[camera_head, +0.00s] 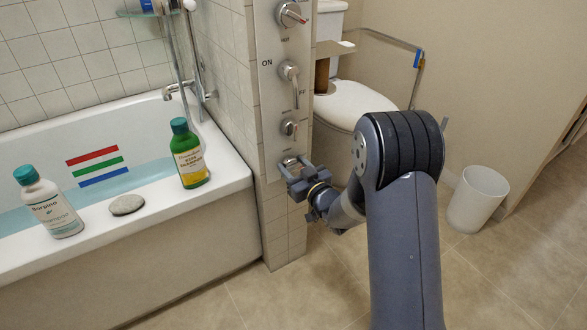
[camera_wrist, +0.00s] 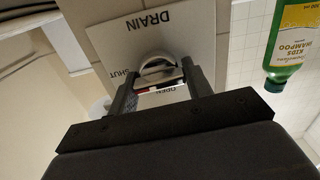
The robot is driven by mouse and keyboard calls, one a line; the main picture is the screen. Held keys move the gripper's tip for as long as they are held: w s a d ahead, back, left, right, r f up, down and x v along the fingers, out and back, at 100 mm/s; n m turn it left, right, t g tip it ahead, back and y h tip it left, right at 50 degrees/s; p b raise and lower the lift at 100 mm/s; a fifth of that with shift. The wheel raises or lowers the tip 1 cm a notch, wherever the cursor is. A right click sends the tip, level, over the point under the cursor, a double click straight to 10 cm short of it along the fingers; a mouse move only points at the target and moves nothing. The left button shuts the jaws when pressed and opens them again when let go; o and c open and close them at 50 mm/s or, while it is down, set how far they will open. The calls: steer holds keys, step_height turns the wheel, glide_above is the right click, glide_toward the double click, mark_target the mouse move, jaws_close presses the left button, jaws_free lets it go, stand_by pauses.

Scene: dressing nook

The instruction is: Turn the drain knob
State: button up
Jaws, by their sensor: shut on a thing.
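The drain knob (camera_head: 290,161) is a round metal knob at the bottom of the tall control panel (camera_head: 267,95) on the tiled pillar. In the wrist view the drain knob (camera_wrist: 158,66) sits on a pale plate marked DRAIN, with the words SHUT and OPEN beside it. My gripper (camera_head: 293,177) reaches the panel from the lower right. In the wrist view the two fingers of my gripper (camera_wrist: 160,72) stand on either side of the knob and are shut on it. The knob's lower part is hidden, and I cannot tell its exact setting.
Higher on the panel are a top knob (camera_head: 290,14), an ON/OFF lever (camera_head: 289,75) and another knob (camera_head: 289,127). The bathtub (camera_head: 215,205) at left bears a green bottle (camera_head: 188,155), a white bottle (camera_head: 48,205) and a stone (camera_head: 127,205). A toilet and bin (camera_head: 478,198) stand right.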

steer(key=shift+o, duration=0.2)
steer(key=shift+m, duration=0.5)
steer(key=o, duration=1)
steer(key=shift+c, duration=0.2)
steer(key=p+v, duration=0.2)
steer(key=v, duration=0.8)
steer(key=shift+s+d, duration=0.3)
steer(key=shift+w+a, duration=0.1)
steer(key=b+x, duration=0.2)
steer(key=x, duration=0.8)
steer(key=shift+w+a, duration=0.2)
steer(key=shift+w, duration=0.05)
